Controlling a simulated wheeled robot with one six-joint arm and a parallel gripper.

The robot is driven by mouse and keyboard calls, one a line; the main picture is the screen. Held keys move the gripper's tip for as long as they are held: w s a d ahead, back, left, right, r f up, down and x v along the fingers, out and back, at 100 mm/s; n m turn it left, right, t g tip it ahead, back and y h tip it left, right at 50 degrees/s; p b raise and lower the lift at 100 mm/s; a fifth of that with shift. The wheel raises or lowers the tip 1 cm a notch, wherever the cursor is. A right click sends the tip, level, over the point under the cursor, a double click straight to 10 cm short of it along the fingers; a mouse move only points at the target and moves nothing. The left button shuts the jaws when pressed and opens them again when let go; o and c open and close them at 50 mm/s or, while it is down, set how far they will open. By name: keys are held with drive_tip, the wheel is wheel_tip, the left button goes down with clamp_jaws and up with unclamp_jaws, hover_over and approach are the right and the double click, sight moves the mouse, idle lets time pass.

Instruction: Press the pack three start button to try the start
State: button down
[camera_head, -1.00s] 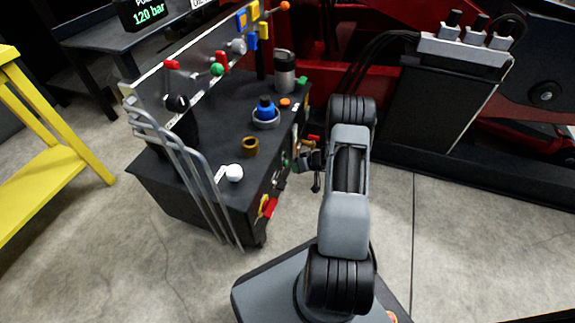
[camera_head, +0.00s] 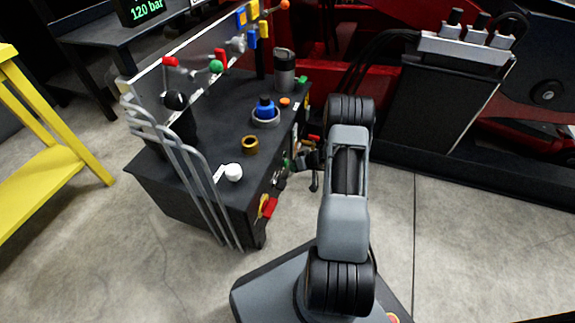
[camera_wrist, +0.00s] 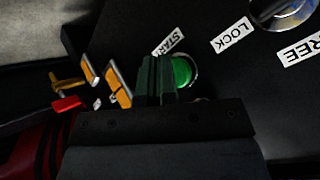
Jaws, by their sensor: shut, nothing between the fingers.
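In the wrist view a round green button (camera_wrist: 183,72) with a pale metal ring sits on a dark panel, under a label reading START (camera_wrist: 169,42). My gripper (camera_wrist: 156,62) is shut and empty. Its dark fingers, tinted green, are just left of the button's visible face and overlap its left edge. I cannot tell whether the fingertips touch the button. No pack number is readable. In the head view my gripper (camera_head: 301,162) is at the right side of the black cart (camera_head: 190,195), partly hidden by my arm.
A metal knob (camera_wrist: 285,8) with LOCK and FREE labels is at the wrist view's upper right. Orange and red parts (camera_wrist: 68,104) lie left of the fingers. Grey bent rails (camera_head: 185,165) front the cart. A yellow stand (camera_head: 45,150) is at left; floor is clear between.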

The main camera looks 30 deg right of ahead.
drive_tip(key=shift+w+a+b, duration=0.3)
drive_tip(key=shift+w+b, duration=0.05)
drive_tip(key=shift+b, duration=0.05)
idle(0.4)
idle(0.4)
drive_tip(key=shift+s+d+b, duration=0.5)
drive_tip(key=shift+s+d, duration=0.1)
drive_tip(key=shift+s, duration=0.1)
drive_tip(key=shift+s+d, duration=1.7)
drive_tip(key=shift+s, duration=0.1)
